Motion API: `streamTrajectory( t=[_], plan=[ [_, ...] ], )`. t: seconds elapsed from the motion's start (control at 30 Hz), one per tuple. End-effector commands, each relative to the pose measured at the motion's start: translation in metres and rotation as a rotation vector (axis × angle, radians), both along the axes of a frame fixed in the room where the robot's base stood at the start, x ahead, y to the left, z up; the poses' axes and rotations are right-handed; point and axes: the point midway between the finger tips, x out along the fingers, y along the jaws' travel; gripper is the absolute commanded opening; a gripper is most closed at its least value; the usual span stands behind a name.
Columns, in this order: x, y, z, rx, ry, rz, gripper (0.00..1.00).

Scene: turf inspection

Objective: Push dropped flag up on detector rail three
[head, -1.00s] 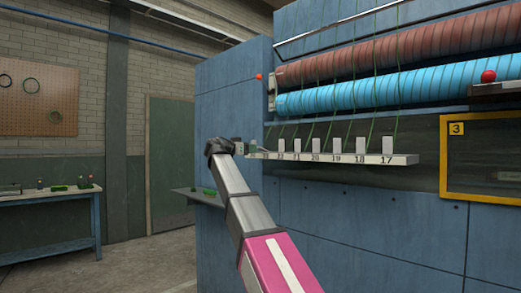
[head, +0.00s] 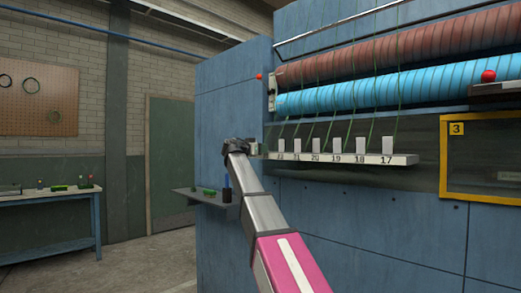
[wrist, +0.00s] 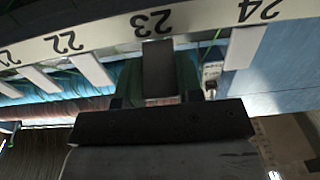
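The detector rail (head: 400,160) is a pale strip with numbered labels and white flags along it. In the head view the flags marked 17 to 21 stand upright, such as flag 17 (head: 388,145). My gripper (head: 243,147) is at the rail's left end and hides part of it. In the wrist view the rail (wrist: 110,35) appears inverted, with flag 22 (wrist: 91,70) and flag 24 (wrist: 243,47) pale. My gripper (wrist: 158,80) is in front of label 23. A dark upright piece lies there; I cannot tell whether it is a finger or flag 23. Contact is unclear.
Blue (head: 345,96) and brown (head: 400,48) rollers run above the rail, with green threads down to it. A yellow frame marked 3 (head: 443,160) is at right. A small shelf (head: 210,200) with items is below left; a bench (head: 45,197) stands far left.

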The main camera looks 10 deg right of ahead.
Motion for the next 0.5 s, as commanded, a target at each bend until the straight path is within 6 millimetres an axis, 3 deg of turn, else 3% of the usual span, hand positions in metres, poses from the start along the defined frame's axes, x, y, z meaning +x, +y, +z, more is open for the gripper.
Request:
streamTrajectory(
  t=[0.07, 0.5],
  plan=[
    [-0.0001, 0.0000, 0.0000, 0.000, 0.000, -0.001, 0.10],
    [0.0014, -0.0009, 0.0044, 0.060, 0.042, -0.001, 0.10]
  ],
)
